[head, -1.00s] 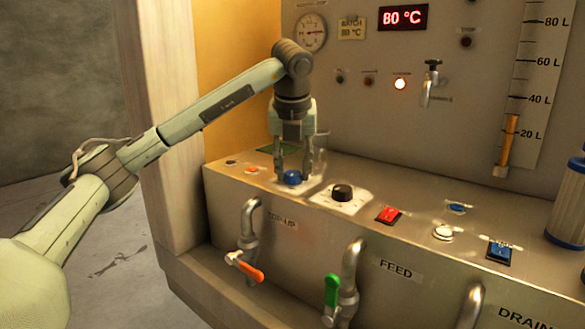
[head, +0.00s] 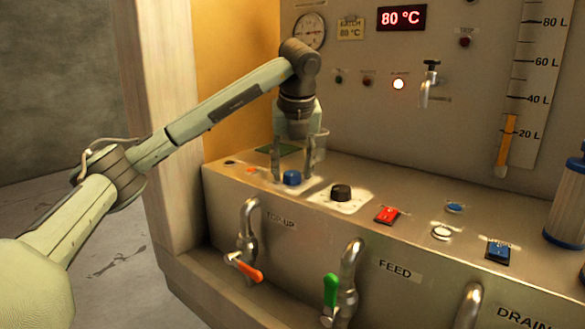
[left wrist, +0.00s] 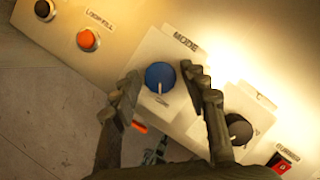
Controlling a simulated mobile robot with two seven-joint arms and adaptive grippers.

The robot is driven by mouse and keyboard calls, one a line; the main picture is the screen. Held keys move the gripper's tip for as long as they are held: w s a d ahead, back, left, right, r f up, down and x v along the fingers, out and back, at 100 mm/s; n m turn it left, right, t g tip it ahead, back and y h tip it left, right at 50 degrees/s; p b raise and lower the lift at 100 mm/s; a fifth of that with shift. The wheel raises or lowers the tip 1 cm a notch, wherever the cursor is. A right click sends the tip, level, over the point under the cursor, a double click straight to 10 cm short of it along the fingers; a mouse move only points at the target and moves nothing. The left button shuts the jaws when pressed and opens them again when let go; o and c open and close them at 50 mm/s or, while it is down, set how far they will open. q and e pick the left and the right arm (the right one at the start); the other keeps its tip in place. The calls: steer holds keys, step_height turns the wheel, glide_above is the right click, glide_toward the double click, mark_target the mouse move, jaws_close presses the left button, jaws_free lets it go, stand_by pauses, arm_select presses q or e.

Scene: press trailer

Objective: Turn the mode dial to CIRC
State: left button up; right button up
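The mode dial is a blue round knob (head: 292,177) on the sloping steel panel. In the left wrist view the dial (left wrist: 160,76) sits on a pale plate lettered MODE, with a white pointer line toward the bottom of the picture. My left gripper (head: 292,170) is above the dial, pointing down, with one finger on each side of it. In the left wrist view the fingers of the left gripper (left wrist: 164,92) are spread, with gaps showing beside the knob. The position lettering is too small to read. My right gripper is not in view.
A black knob (head: 341,192) stands just right of the dial, then a red switch (head: 387,215). An orange button (left wrist: 87,39) is to the left. A clear cup (head: 321,143) stands behind the gripper. Pipes with an orange (head: 246,268) and a green handle (head: 331,290) project in front.

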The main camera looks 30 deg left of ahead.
arm_select(q)
steer(key=shift+o, duration=0.5)
steer(key=v, duration=1.2)
steer(key=shift+f, duration=0.1)
